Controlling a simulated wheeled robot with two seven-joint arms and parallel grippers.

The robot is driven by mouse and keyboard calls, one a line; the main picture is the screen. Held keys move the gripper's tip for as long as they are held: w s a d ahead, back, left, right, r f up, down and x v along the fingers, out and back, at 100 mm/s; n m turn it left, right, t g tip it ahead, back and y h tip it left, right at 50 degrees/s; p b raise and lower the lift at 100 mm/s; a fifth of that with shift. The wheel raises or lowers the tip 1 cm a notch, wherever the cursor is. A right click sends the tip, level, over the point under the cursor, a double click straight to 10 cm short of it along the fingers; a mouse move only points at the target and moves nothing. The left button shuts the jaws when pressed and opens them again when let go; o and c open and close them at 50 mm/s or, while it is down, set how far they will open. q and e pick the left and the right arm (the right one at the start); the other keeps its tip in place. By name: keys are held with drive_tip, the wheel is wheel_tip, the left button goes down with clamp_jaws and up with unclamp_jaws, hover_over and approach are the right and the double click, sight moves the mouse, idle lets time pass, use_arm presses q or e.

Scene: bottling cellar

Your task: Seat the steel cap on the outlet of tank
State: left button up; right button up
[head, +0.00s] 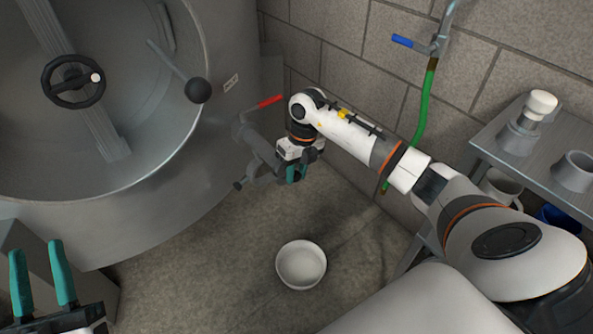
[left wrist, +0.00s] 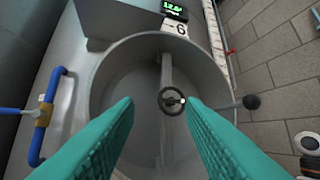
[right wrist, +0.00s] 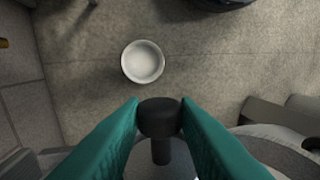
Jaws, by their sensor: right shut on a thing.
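The large steel tank (head: 175,215) fills the left of the head view. Its outlet (head: 262,148), a grey pipe with a red-handled valve, comes out low on its right side. My right gripper (head: 296,174) is just right of the outlet, fingers pointing down. My left gripper (head: 42,276) is open and empty before the tank, at lower left.
A white bowl (head: 301,265) stands on the floor below the outlet. A metal shelf (head: 497,130) with fittings and mugs is at the right. A green hose (head: 424,105) hangs on the wall. A black-knobbed lever (head: 198,90) sticks out from the tank's round door.

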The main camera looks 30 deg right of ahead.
use_arm(q)
drive_tip(key=shift+s+r+t, duration=0.35)
drive_tip(key=shift+r+t, duration=0.05)
drive_tip(key=shift+r, duration=0.1)
use_arm(e)
drive_tip(key=shift+f, duration=0.45)
drive_tip(key=o, duration=1.1)
drive_tip(key=shift+d+r, duration=0.1)
drive_tip(key=shift+r, duration=0.2)
drive_tip(key=r, duration=0.1)
drive_tip(key=r+p, duration=0.1)
drive_tip(key=r, duration=0.3)
drive_tip(key=shift+d, duration=0.35)
use_arm(q)
wheel_tip(320, 180, down, 12)
drive_tip(key=w+a+g+y+p, duration=0.1)
drive_tip(key=w+g+y+p, duration=0.1)
drive_tip(key=g, duration=0.6)
drive_tip(key=shift+w+a+r+g+y, duration=0.15)
drive_tip(key=shift+g+y, duration=0.25)
use_arm(e)
drive_tip(key=shift+d+r, duration=0.15)
drive_tip(key=shift+r, duration=0.9)
drive_tip(key=shift+d+r, duration=0.2)
drive_tip(key=shift+r, duration=0.8)
drive_tip(key=shift+d+r, duration=0.15)
drive_tip(key=shift+r, duration=0.9)
